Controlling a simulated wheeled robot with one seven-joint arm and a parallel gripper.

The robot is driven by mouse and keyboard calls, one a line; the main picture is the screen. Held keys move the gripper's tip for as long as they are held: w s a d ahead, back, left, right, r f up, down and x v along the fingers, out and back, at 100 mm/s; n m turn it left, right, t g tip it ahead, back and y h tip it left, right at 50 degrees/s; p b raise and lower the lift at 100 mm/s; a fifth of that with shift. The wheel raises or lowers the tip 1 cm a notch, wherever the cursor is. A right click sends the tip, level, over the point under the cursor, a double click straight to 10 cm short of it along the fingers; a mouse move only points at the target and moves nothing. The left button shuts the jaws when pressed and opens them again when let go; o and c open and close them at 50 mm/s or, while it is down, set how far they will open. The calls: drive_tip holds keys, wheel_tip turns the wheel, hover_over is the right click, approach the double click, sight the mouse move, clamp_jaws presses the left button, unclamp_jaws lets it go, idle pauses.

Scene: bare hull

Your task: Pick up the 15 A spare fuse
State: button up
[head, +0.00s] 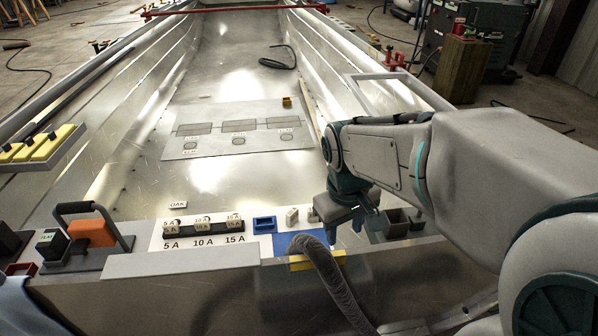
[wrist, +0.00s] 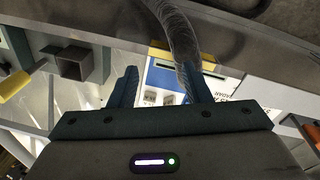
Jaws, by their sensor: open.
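The spare fuses sit in a row of dark holders on a white panel (head: 250,243) at the front of the hull in the head view. The printed labels below read 5 A, 10 A and 15 A. The 15 A fuse (head: 235,224) is the rightmost of the row. My gripper (head: 345,229) is to the right of the row, above the blue panel, apart from the 15 A fuse. In the wrist view my gripper (wrist: 160,92) is open, with nothing seen between its fingers. I cannot make out the 15 A fuse in the wrist view.
A thick grey hose (head: 325,280) arches up just in front of my gripper and crosses the wrist view (wrist: 180,45). A blue tray (head: 265,225) and a small pale block (head: 292,215) stand between fuses and gripper. A grey open box (head: 396,223) is at right.

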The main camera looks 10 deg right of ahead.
drive_tip(key=w+a+f+n+h+b, duration=0.1)
drive_tip(key=w+a+f+n+b, duration=0.15)
drive_tip(key=w+n, duration=0.45)
drive_tip(key=w+a+f+n+h+b, duration=0.15)
drive_tip(key=w+f, duration=0.25)
drive_tip(key=w, duration=0.7)
drive_tip(key=w+a+f+n+h+b, duration=0.1)
drive_tip(key=w+a+f+n, duration=0.15)
drive_tip(key=w+n, duration=0.5)
drive_tip(key=shift+m+g, duration=0.4)
drive_tip(key=shift+m, duration=0.4)
drive_tip(key=shift+w+d+b+x, duration=0.15)
drive_tip(key=shift+b+x, duration=0.85)
drive_tip(key=shift+x, duration=1.4)
drive_tip(key=shift+w+d+b+x, duration=0.15)
drive_tip(key=shift+b+x, duration=0.85)
drive_tip(key=shift+x, duration=1.45)
drive_tip(key=shift+w+b+x, duration=0.15)
drive_tip(key=shift+b+x, duration=0.85)
drive_tip(key=shift+x, duration=1.4)
drive_tip(key=shift+r, duration=0.2)
clamp_jaws()
